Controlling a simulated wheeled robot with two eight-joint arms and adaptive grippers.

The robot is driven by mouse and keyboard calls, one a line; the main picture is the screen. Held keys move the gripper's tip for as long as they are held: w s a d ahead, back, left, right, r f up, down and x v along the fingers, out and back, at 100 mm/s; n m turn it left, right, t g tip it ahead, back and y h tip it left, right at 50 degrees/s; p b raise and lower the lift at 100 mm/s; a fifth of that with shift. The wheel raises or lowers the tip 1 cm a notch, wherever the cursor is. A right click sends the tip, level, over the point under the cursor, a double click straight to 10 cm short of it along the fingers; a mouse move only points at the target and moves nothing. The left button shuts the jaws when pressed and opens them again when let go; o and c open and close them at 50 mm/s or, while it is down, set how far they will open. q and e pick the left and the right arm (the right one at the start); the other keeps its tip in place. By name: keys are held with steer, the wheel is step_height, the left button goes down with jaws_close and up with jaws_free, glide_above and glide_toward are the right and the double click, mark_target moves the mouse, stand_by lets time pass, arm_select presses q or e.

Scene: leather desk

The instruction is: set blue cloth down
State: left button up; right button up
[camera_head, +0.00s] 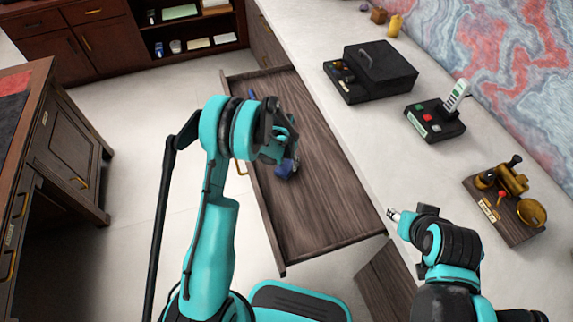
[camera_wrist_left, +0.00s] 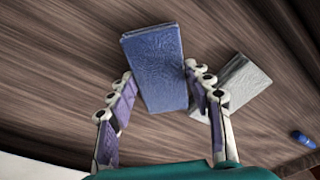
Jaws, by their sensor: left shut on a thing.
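The blue cloth (camera_wrist_left: 155,70) is a flat, folded rectangle between the fingers of my left gripper (camera_wrist_left: 165,95) in the left wrist view. That gripper is shut on it. In the head view the cloth (camera_head: 286,170) shows below my left gripper (camera_head: 291,152), over the open wooden drawer (camera_head: 315,185). I cannot tell whether the cloth touches the drawer floor. My right gripper (camera_head: 397,215) is over the pale counter edge at the right; its finger gap is not clear.
A pale grey folded item (camera_wrist_left: 245,88) lies in the drawer beside the cloth. A small blue object (camera_wrist_left: 302,139) is near the drawer's edge. The drawer's near half is bare. A black box (camera_head: 375,70), a phone set (camera_head: 435,120) and a brass-fitted stand (camera_head: 505,200) occupy the counter.

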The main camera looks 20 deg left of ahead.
arm_select(q)
steer(key=shift+f, duration=0.15)
steer(key=o, duration=1.2)
